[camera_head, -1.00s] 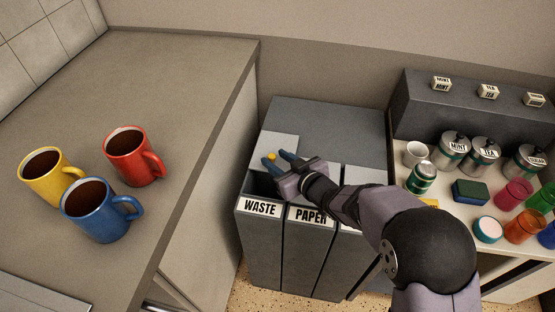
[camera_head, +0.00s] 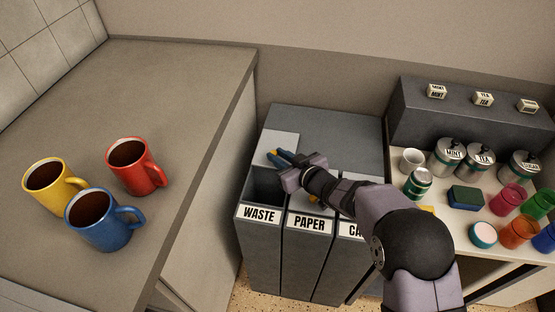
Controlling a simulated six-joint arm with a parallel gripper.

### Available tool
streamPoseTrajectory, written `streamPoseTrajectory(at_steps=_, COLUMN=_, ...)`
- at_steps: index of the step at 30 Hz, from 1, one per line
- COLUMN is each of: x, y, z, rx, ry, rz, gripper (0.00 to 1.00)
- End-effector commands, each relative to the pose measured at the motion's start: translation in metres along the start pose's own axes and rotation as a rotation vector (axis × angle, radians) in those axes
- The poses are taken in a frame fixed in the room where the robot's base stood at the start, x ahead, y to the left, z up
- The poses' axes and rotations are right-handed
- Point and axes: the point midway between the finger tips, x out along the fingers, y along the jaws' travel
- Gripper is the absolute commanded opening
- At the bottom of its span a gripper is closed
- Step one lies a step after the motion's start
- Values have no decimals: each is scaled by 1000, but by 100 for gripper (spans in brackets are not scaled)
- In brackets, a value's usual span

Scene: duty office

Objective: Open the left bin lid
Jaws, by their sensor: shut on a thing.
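The left bin (camera_head: 258,240), labelled WASTE, stands at the left end of a row of grey bins. Its light grey lid (camera_head: 283,140) is tilted up at the back, and the dark inside of the bin (camera_head: 264,186) shows in front of it. My gripper (camera_head: 277,156) is at the lid's front side, its blue-tipped fingers shut on the lid's yellow knob, which they mostly hide. My wrist and arm reach in from the right, over the PAPER bin (camera_head: 308,250).
A third bin (camera_head: 350,230) is partly covered. A counter with yellow, red (camera_head: 133,167) and blue mugs is left. Canisters (camera_head: 477,160), a cup and coloured jars crowd the right counter.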

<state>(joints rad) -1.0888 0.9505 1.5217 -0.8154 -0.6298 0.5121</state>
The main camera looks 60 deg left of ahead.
Motion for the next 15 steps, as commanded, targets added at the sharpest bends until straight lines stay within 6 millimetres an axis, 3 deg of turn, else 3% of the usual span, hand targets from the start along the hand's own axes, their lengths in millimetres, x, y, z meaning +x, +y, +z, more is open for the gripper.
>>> streamPoseTrajectory(at_steps=8, x=0, y=1, z=-1, rx=-2, ry=2, rz=0, gripper=0)
streamPoseTrajectory(at_steps=9, x=0, y=1, z=-1, rx=-2, ry=2, rz=1, gripper=27)
streamPoseTrajectory(at_steps=10, x=0, y=1, z=-1, rx=-1, ry=2, rz=1, gripper=34)
streamPoseTrajectory(at_steps=15, x=0, y=0, z=-1, rx=-1, ry=2, rz=1, gripper=36)
